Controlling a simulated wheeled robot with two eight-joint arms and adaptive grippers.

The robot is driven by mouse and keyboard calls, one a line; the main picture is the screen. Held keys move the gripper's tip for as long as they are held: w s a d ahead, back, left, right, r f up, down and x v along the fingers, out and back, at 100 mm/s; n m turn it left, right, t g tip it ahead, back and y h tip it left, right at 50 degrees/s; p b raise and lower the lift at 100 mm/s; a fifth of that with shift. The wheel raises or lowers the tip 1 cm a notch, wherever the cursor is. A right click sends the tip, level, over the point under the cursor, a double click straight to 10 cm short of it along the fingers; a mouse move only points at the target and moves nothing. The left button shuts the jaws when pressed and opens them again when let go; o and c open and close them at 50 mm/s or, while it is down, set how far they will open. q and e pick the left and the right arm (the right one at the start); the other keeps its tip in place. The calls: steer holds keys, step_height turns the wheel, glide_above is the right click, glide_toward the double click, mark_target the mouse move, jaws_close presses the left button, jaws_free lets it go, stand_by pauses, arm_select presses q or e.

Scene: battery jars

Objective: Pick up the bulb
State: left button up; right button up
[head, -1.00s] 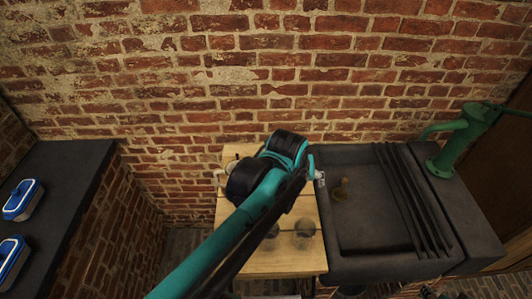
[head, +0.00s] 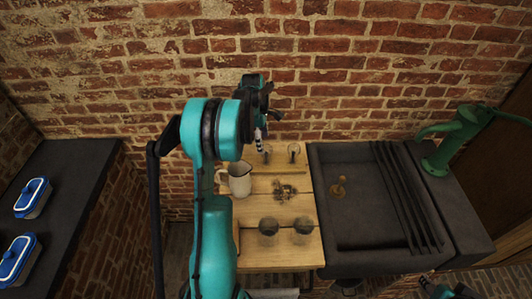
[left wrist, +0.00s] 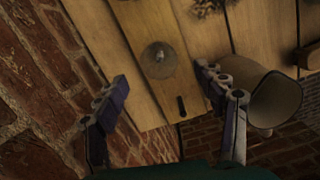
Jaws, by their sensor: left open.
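A small clear rounded glass thing, which looks like the bulb (left wrist: 158,60), stands on the wooden table (left wrist: 205,30) in the left wrist view, between my fingers in the picture but apart from them. In the head view it seems to be the small glass piece (head: 267,153) at the table's back, just below my gripper. A similar glass piece (head: 294,152) stands to its right. My left gripper (head: 262,138) is open and empty above the table's back edge; it also shows in the left wrist view (left wrist: 165,95). Part of my right arm shows at the lower right; its jaws are unclear.
A cream pitcher (head: 240,180) stands close to my left arm. A clump of dried sprigs (head: 285,190) lies mid-table. Two dark round jars (head: 269,228) (head: 303,228) stand in front. A dark sink (head: 375,245) lies right; the brick wall (head: 330,100) is close behind.

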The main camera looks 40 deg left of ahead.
mark_target(266, 152)
arm_select(q)
steer(key=f, duration=0.2)
steer(key=f+b, duration=0.1)
steer(key=f, duration=0.1)
steer(key=d+f, duration=0.1)
steer(key=f, duration=0.1)
steer(key=shift+w+f+b, duration=0.35)
steer(key=shift+f+b, duration=0.05)
steer(key=shift+r, duration=0.1)
steer(key=shift+c, duration=0.2)
steer(key=c, duration=1)
